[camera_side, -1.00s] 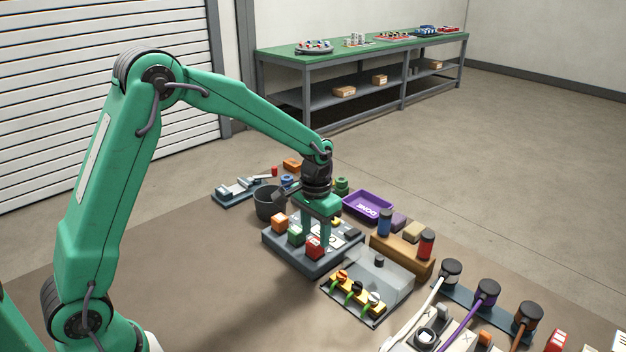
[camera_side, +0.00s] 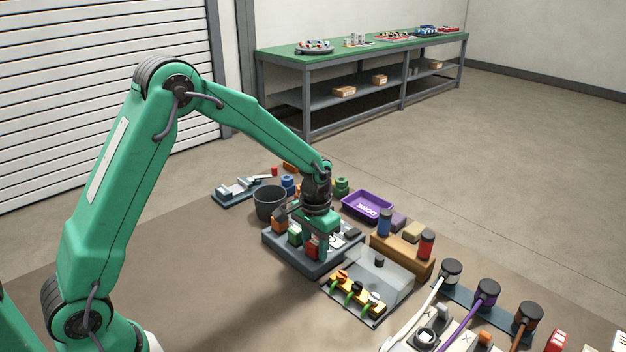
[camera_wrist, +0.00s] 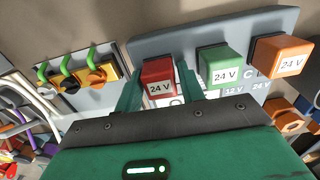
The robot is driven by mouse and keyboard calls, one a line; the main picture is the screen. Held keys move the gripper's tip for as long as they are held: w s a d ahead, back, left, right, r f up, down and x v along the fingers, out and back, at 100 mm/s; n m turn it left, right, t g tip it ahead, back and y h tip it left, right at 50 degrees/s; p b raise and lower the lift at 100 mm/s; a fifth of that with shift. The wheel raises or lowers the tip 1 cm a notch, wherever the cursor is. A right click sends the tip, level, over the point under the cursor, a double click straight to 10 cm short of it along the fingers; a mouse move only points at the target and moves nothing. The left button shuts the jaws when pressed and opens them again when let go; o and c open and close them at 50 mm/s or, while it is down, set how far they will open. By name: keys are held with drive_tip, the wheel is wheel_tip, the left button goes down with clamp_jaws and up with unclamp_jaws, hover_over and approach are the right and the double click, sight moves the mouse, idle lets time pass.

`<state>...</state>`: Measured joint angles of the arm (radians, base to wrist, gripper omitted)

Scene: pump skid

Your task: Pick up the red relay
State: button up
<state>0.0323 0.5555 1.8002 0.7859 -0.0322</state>
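The red relay (camera_side: 313,246) stands upright on the grey relay base, partly hidden by my gripper in the side view. In the wrist view the red relay (camera_wrist: 159,78), labelled 24 V, lies between my two fingers. My gripper (camera_side: 311,246) points down at the base, its fingers low on either side of the red relay. My gripper (camera_wrist: 160,84) looks open, with a finger left and right of the relay; any contact is hard to make out.
A green relay (camera_wrist: 220,65) and an orange relay (camera_wrist: 281,54) stand close beside the red one. A dark bucket (camera_side: 269,201) is behind the base. A purple DONE tray (camera_side: 366,205) and a clear-covered panel with yellow connectors (camera_side: 357,288) are to the right.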

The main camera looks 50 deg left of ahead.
sight(316, 243)
drive_tip(key=c, duration=0.4)
drive_tip(key=shift+c, duration=0.2)
drive_tip(key=shift+r, duration=0.15)
drive_tip(key=shift+r, duration=0.45)
drive_tip(key=r, duration=0.3)
drive_tip(key=shift+s+d+r, duration=0.1)
drive_tip(key=shift+d+r, duration=0.05)
drive_tip(key=shift+d, duration=0.05)
drive_tip(key=s+d+r, duration=0.6)
drive_tip(key=d, duration=0.3)
drive_tip(key=shift+d+r, duration=0.2)
drive_tip(key=shift+r, duration=0.05)
